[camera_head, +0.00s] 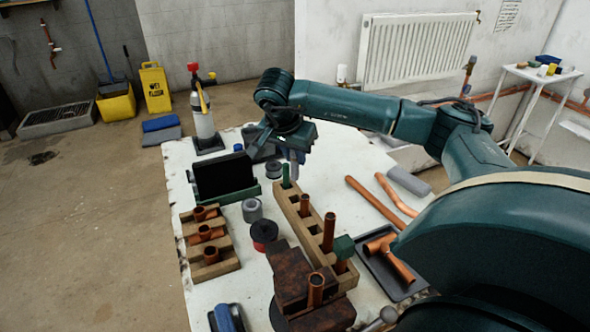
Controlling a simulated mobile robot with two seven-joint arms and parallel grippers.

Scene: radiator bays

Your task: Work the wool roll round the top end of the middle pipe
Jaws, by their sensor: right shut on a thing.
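My right gripper (292,148) is over the far end of a pale wooden block (315,240), with its jaws shut. A small grey-blue form under its jaws seems to be the wool roll (297,157), but it is small and mostly hidden. Copper pipes stand upright in the block; one (328,232) is near its middle and another (304,205) farther back. Their top ends look bare, and the gripper is apart from them. A green piece (343,247) sits on the nearest pipe. A green upright (286,176) stands at the far end. My left gripper is not in view.
Loose copper pipes (372,200) and a dark tray (390,283) lie right.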

